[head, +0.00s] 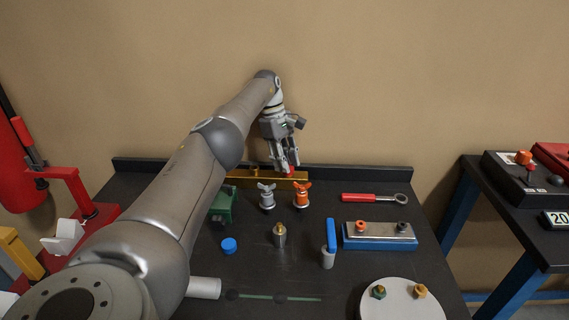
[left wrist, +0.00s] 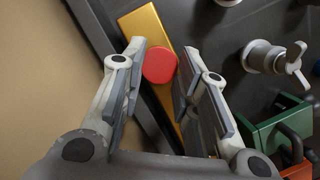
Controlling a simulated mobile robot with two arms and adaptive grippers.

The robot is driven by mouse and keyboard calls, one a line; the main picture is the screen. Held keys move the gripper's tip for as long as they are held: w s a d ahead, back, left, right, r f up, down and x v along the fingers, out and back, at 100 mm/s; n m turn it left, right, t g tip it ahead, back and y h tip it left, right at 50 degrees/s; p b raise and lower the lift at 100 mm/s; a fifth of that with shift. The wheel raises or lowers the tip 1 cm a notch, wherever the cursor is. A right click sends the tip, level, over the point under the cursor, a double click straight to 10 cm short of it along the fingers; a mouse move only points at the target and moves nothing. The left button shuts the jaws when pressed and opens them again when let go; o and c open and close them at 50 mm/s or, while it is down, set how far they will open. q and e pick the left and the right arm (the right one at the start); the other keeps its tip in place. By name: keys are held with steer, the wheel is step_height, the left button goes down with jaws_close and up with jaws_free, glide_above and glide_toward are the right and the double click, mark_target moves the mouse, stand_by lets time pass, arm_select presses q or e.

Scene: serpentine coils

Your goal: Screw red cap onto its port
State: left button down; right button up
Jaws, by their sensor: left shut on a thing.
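The red cap (left wrist: 160,66) is between the fingertips of my left gripper (left wrist: 163,58) in the left wrist view, and the gripper is shut on it. In the head view the left gripper (head: 289,168) is at the back of the table, at the long brass bar (head: 240,181). The bar also shows behind the cap in the left wrist view (left wrist: 146,27). The cap hides the part of the bar under it, so I cannot tell whether it touches a port. My right gripper is not in view.
A grey wing-handled valve (head: 267,199) and an orange one (head: 301,196) stand just in front of the bar. A green block (head: 221,205), a blue cap (head: 229,245) and a red-handled wrench (head: 372,197) are nearby. The wall (head: 380,90) is close behind.

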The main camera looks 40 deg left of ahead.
arm_select(q)
steer(key=shift+s+d+f, duration=0.25)
steer(key=shift+d, duration=0.35)
steer(key=c, duration=1.4)
jaws_free()
steer(key=shift+o, duration=1.3)
steer(key=shift+d+r, duration=0.15)
steer(key=shift+d, duration=0.15)
steer(key=shift+o, duration=0.5)
steer(key=shift+d+r, duration=0.15)
steer(key=shift+r, duration=0.1)
steer(key=shift+o, duration=0.2)
steer(key=shift+a+f, duration=0.1)
steer(key=shift+a, duration=0.35)
